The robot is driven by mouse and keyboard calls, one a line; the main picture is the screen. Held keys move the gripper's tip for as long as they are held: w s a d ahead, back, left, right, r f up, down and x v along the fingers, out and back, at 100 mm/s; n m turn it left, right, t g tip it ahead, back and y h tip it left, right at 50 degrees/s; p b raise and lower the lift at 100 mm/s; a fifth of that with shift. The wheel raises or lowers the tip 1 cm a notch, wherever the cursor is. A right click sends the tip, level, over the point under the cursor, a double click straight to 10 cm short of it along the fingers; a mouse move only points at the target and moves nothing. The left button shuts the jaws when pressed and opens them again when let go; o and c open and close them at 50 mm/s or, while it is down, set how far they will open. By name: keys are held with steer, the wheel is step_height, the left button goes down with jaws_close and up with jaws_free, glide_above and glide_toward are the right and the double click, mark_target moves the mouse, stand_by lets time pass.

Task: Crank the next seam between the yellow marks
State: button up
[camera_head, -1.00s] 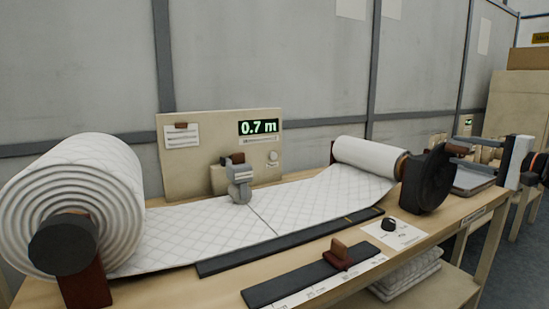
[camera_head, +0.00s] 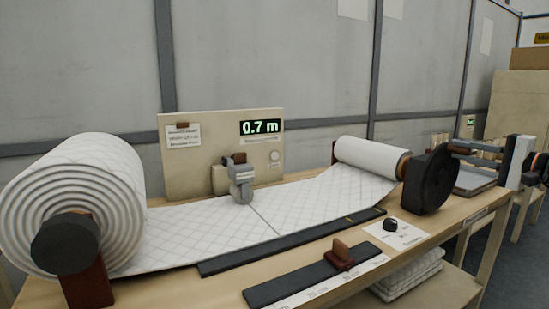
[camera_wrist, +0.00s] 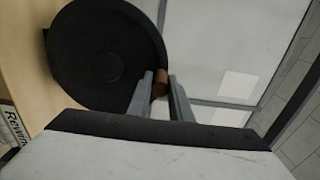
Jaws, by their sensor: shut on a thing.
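White quilted wadding (camera_head: 200,232) runs from a big roll (camera_head: 85,190) at the left to a smaller take-up roll (camera_head: 370,157) at the right. A dark seam line (camera_head: 264,221) crosses it near the middle, below the grey counter head (camera_head: 241,180). A small yellow mark (camera_head: 349,218) shows on the black strip along the front edge, well right of the seam; a second mark is not clear. My gripper (camera_head: 457,147) is shut on the brown crank handle (camera_wrist: 160,83) at the rim of the black crank wheel (camera_head: 430,180), which also shows in the wrist view (camera_wrist: 105,55).
A display (camera_head: 261,127) on the beige panel reads 0.7 m. A brown slider (camera_head: 339,253) sits on a front black rail. A black knob (camera_head: 390,224) stands on a white card. Folded wadding (camera_head: 408,275) lies on the lower shelf.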

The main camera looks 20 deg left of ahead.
steer(key=shift+w+d, duration=0.1)
steer(key=shift+w+d+f, duration=0.15)
steer(key=shift+w+d, duration=0.35)
steer(key=shift+w, duration=0.3)
steer(key=shift+w+d+f, duration=0.3)
steer(key=shift+w+d, duration=0.2)
steer(key=shift+w, duration=0.1)
stand_by(0.3)
steer(key=shift+w+d+f, duration=0.5)
steer(key=shift+w, duration=0.15)
